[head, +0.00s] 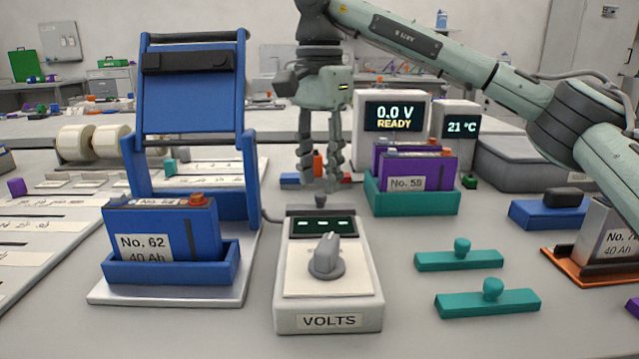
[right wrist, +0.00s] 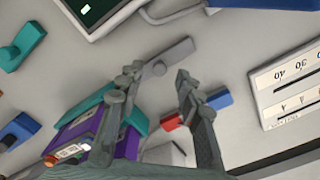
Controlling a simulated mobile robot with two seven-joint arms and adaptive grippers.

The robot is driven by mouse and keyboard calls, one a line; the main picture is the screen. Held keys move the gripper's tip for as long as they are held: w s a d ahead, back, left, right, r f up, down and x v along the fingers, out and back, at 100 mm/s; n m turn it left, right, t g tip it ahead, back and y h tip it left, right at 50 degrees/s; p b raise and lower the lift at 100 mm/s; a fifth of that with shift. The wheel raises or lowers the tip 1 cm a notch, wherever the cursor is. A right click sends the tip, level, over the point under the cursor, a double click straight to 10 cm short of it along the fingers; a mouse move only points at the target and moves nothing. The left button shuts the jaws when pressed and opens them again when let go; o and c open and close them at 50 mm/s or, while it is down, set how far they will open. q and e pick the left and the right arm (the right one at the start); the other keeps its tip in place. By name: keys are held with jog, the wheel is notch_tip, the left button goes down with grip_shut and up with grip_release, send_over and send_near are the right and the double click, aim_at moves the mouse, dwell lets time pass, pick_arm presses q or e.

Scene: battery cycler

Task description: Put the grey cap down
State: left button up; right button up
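The grey cap (right wrist: 176,56) is a flat bar with a round knob on top. In the right wrist view it lies on the table, just behind the grey VOLTS meter (head: 328,290). In the head view only its dark knob (head: 320,201) shows clearly above the meter's back edge; the meter hides most of the bar. My right gripper (head: 322,186) points down over the cap. In the right wrist view its fingertips (right wrist: 157,74) stand apart on either side of the knob, with a gap to it. My left gripper is not in view.
Blue cradle (head: 180,270) with battery No. 62 is left. Teal tray (head: 415,201) with purple batteries is behind right. Small red and blue pieces (right wrist: 219,99) lie near the gripper.

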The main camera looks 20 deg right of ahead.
aim_at(319, 195)
notch_tip(319, 195, up, 4)
jog(key=shift+r, duration=0.2)
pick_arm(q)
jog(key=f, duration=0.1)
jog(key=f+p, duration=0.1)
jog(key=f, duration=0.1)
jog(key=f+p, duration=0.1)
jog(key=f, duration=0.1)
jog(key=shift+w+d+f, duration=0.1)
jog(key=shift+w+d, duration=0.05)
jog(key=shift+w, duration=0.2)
pick_arm(e)
notch_tip(319, 195, up, 5)
jog(key=shift+r, duration=0.1)
